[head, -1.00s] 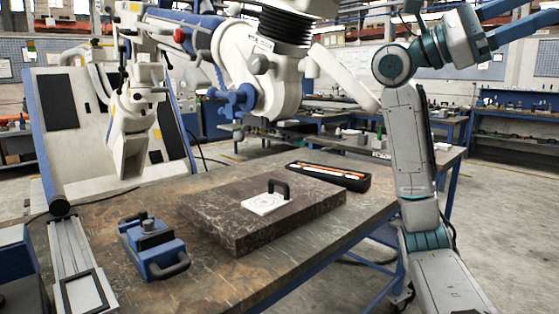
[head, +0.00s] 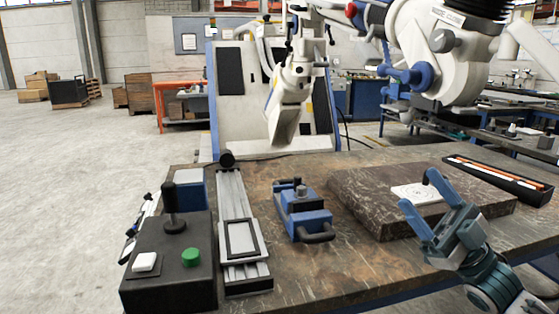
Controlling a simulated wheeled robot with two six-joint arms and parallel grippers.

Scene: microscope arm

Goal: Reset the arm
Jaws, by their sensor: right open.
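The microscope arm (head: 440,50) hangs over the back right of the table, white with blue knobs. A white angled head (head: 288,105) hangs left of it. A black control box (head: 168,262) stands at the table's front left, with a black joystick (head: 172,205), a green button (head: 191,257) and a white button (head: 146,262). My right gripper (head: 418,190) is open and empty, over the front of the stone slab, right of the control box. Its fingers appear in front of the white plate, and I cannot tell whether they touch anything. My left gripper is out of view.
A dark stone slab (head: 365,206) bears a white plate (head: 418,193) with a black handle. A blue clamp-like device (head: 302,214) and a grey rail (head: 236,205) lie between slab and box. A black tray (head: 500,180) lies at right. Bare tabletop shows at the front centre.

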